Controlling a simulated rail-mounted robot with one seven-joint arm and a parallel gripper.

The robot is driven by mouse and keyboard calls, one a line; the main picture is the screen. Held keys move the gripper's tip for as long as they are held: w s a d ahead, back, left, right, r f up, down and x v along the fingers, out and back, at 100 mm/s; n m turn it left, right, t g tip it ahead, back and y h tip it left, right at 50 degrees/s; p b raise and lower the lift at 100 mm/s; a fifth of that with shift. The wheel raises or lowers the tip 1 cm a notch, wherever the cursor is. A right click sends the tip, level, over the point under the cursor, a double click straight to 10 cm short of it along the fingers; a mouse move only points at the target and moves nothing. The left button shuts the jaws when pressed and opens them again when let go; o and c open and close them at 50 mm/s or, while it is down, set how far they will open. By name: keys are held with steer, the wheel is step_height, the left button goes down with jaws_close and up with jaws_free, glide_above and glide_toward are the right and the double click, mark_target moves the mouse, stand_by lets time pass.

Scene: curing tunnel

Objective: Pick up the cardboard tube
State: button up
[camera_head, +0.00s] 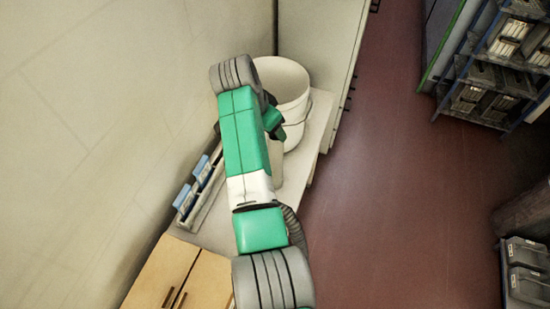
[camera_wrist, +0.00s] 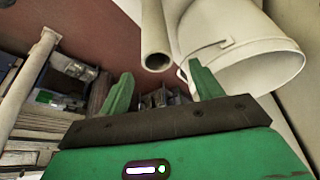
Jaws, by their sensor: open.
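The cardboard tube (camera_wrist: 155,28) is a pale beige hollow cylinder. In the wrist view its open end faces me, just beyond the fingertips and between their lines. I cannot tell the exact gap. In the head view a pale upright cylinder, seemingly the tube (camera_head: 277,165), shows beside my arm, partly hidden by it. My gripper (camera_wrist: 161,72) has two green fingers spread wide, with nothing between them. In the head view my gripper (camera_head: 273,125) is mostly hidden behind my wrist, above the bench and near the white bucket.
A large white bucket (camera_head: 284,77) stands on the narrow bench (camera_head: 318,122) beyond the tube; in the wrist view the bucket (camera_wrist: 262,62) is close to the right finger. Blue-topped items (camera_head: 185,199) line the wall side. The red floor (camera_head: 390,190) at right is open.

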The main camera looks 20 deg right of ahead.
steer(key=s+b+x, duration=0.1)
steer(key=x, duration=0.5)
steer(key=shift+w, duration=0.3)
steer(key=shift+f, duration=0.15)
steer(key=c, duration=1.3)
